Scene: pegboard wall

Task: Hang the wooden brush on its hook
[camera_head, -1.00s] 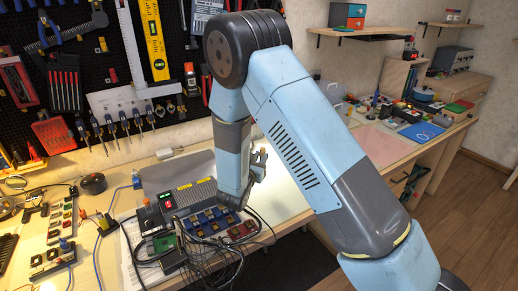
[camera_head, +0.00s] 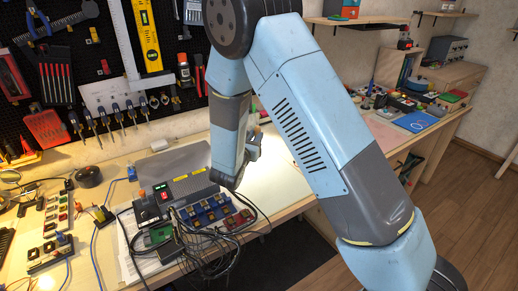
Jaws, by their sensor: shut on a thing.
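My gripper (camera_head: 253,148) shows only in part, beside the lower end of my blue and grey arm, above the workbench. It is shut, but what it holds is hidden or too small to make out. I cannot pick out the wooden brush anywhere in this view. The black pegboard (camera_head: 100,38) stands at the back left, with many tools on it. I cannot tell which hook belongs to the brush. My arm covers part of the board's right side.
The wooden workbench (camera_head: 150,150) holds a grey panel (camera_head: 178,168), a power-strip-like box (camera_head: 183,190) and a tangle of black cables (camera_head: 205,240) below my wrist. A wall shelf (camera_head: 360,20) is at the upper right.

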